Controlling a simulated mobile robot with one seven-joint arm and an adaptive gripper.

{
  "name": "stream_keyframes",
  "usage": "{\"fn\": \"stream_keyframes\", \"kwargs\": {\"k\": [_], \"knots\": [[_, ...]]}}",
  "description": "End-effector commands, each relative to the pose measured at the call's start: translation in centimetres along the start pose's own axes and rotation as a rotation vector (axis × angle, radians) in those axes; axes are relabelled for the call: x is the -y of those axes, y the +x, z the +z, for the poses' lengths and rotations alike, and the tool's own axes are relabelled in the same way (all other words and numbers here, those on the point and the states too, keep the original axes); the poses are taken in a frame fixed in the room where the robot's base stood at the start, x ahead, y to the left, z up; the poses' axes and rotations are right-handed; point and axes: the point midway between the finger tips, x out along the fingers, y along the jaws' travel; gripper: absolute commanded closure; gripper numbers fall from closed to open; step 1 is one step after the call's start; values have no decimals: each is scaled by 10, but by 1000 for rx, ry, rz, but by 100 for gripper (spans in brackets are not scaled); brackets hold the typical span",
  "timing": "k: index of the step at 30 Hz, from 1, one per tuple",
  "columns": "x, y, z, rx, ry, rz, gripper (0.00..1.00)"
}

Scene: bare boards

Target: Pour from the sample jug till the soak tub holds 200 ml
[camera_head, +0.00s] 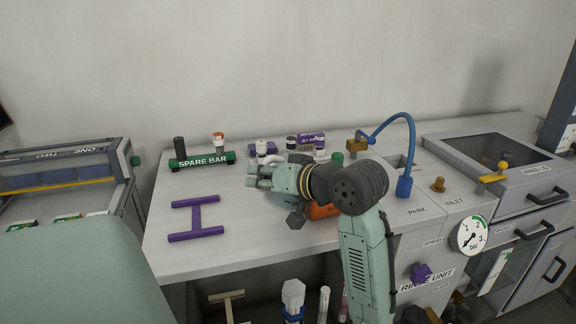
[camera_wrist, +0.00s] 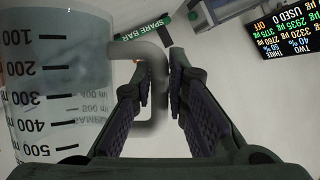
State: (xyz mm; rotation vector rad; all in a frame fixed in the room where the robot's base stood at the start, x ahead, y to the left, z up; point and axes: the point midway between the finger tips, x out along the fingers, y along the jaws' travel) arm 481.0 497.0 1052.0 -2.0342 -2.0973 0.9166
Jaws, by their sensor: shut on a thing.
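A clear graduated jug, which I take as the sample jug (camera_wrist: 60,95), fills the left of the wrist view. Its marks run from 100 to 500, and the figures appear upside down. The inside looks grey-blue, but I cannot read a liquid level. Its grey handle (camera_wrist: 157,108) passes between the fingers of my gripper (camera_wrist: 161,72), which is shut on it. In the head view my gripper (camera_head: 257,176) is over the bench, and the jug is not clearly visible. An orange thing (camera_head: 322,211) is partly hidden behind my arm; I cannot tell whether it is the soak tub.
A green SPARE BAR rack (camera_head: 202,160) stands at the back left, with a purple H-shaped piece (camera_head: 196,218) in front. Small bottles and boxes (camera_head: 311,140) stand behind my gripper. A blue hose (camera_head: 405,150) arches at the right. A dark readout screen (camera_wrist: 282,38) shows in the wrist view.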

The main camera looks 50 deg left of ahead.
Motion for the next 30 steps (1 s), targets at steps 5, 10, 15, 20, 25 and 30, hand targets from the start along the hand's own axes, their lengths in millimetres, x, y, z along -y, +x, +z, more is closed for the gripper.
{"fn": "stream_keyframes", "kwargs": {"k": [5, 10, 15, 20, 25, 30], "knots": [[1, -3, -6, -3, 20, -9, 100], [0, -3, -8, -3, 31, -13, 100], [0, -7, -16, -3, 62, -26, 100], [-1, -9, -22, -3, 89, -39, 100], [-2, -10, -23, -2, 101, -44, 100], [-3, -12, -29, -3, 131, -55, 100]]}}
